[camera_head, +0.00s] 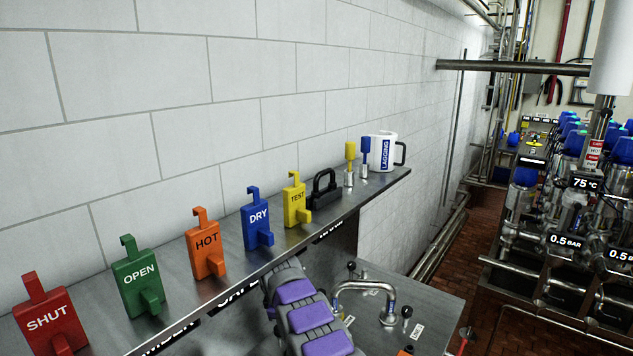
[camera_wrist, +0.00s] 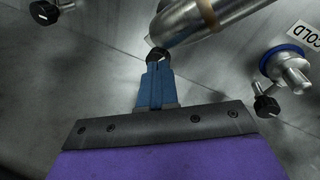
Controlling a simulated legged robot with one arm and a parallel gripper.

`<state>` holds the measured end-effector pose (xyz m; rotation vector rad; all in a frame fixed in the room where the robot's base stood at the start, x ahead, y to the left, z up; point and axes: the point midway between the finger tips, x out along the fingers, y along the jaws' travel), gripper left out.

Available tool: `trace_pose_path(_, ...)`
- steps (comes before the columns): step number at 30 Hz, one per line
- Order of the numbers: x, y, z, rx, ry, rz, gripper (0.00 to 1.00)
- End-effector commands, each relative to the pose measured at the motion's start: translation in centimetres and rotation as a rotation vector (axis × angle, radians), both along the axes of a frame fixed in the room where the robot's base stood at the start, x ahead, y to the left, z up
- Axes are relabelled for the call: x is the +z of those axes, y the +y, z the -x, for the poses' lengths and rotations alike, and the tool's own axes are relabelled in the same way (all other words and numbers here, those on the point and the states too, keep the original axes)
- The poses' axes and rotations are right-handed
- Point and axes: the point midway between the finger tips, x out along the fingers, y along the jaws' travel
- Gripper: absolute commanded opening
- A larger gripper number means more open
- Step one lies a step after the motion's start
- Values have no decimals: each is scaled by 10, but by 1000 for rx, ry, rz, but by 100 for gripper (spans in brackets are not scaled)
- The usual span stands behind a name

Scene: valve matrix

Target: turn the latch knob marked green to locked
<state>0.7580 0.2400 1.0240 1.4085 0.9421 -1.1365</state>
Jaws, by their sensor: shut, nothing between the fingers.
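No knob with a green mark can be made out in either view. In the wrist view my gripper (camera_wrist: 157,68) has its blue fingers shut together and empty. Its tips lie at or just in front of a small black knob (camera_wrist: 157,54) below a curved metal pipe; I cannot tell whether they touch. Another black knob (camera_wrist: 45,12) is at the upper left, and a black knob (camera_wrist: 267,105) beside a blue-ringed metal fitting (camera_wrist: 290,68) is at the right. In the head view my purple-padded arm hides part of the metal bench, and my fingertips cannot be made out.
A curved pipe (camera_head: 362,286) rises from the bench (camera_head: 440,290), with black-topped handles (camera_head: 351,267) (camera_head: 407,311) near it. A shelf along the wall carries coloured tags, including a green OPEN tag (camera_head: 138,275), and a white mug (camera_head: 384,152). Pipework stands at the right.

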Motion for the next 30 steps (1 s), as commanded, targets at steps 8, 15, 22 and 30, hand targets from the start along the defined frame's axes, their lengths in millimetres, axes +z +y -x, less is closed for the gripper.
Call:
trace_pose_path(8, 2, 9, 4, 13, -8, 2, 0)
trace_pose_path(15, -25, 7, 2, 11, -3, 2, 0)
trace_pose_path(22, -51, 3, 1, 8, -1, -1, 0)
trace_pose_path(30, -66, 4, 1, 9, -1, -1, 0)
